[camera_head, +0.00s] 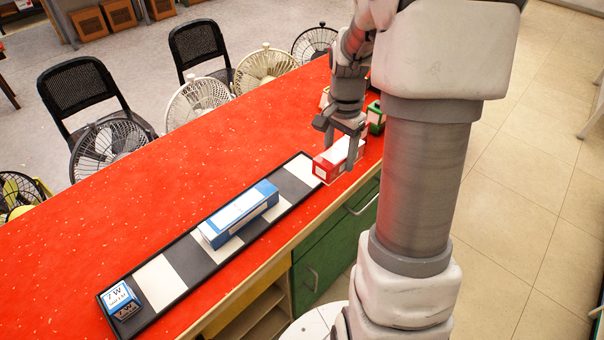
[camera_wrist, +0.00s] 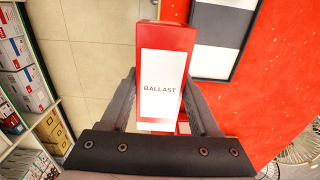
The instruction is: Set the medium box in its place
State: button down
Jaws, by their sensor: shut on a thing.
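My gripper (camera_head: 344,142) is shut on a red box (camera_head: 338,160) with white label panels, beside the far right end of the tray (camera_head: 150,323). In the wrist view the red box (camera_wrist: 177,37) sits between my two fingers, its label reading BALLAST. I cannot tell whether it touches the counter. The black-rimmed tray has black and white fields in a row. A long blue box (camera_head: 240,212) lies across its middle fields. A small blue and white box (camera_head: 121,300) stands at its near left end. The red box is mid-sized beside these two.
The tray lies along the front edge of a red speckled counter (camera_head: 130,215). A green box (camera_head: 376,118) stands behind my gripper. Several fans and two black chairs (camera_head: 78,90) line the far side. The left part of the counter is clear. Shelves (camera_wrist: 45,95) show in the wrist view.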

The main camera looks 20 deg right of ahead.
send_over(298, 177)
notch_tip(298, 177, down, 7)
jog(key=shift+a+f+b, duration=0.1)
jog(key=shift+b, duration=0.25)
jog(key=shift+f, duration=1.85)
jog(key=shift+f+b, duration=0.2)
jog(key=shift+b, duration=0.2)
jog(key=shift+c, duration=0.6)
grip_release()
